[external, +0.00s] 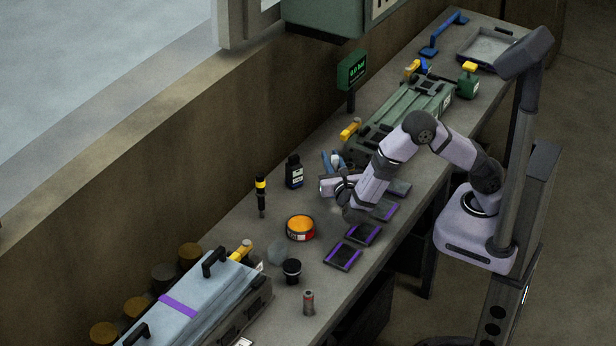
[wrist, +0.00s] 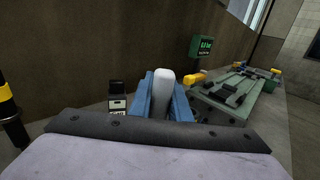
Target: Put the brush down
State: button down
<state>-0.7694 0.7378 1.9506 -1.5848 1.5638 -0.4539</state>
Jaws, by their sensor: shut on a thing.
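My gripper (external: 333,162) has blue fingers and is shut on the brush (wrist: 164,90), over the bench (external: 222,225). Only a pale, rounded end of the brush stands up between the two fingers (wrist: 167,97) in the wrist view. The rest of the brush is hidden by the fingers and my wrist, so I cannot tell whether it touches the bench.
A dark bottle (external: 294,171) stands left of my gripper, with a black and yellow tool (external: 261,196) further left. An orange-filled tin (external: 300,227) and several dark purple-striped pads (external: 343,256) lie nearer. A green engine part (external: 410,110) and a display (external: 351,72) are behind.

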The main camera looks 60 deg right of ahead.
jog(key=shift+f, duration=2.15)
jog(key=shift+f, duration=0.15)
jog(key=c, duration=1.7)
grip_release()
jog(key=shift+o, duration=0.2)
jog(key=b+v, duration=0.2)
jog(key=v, duration=1)
jog(key=shift+r, duration=0.25)
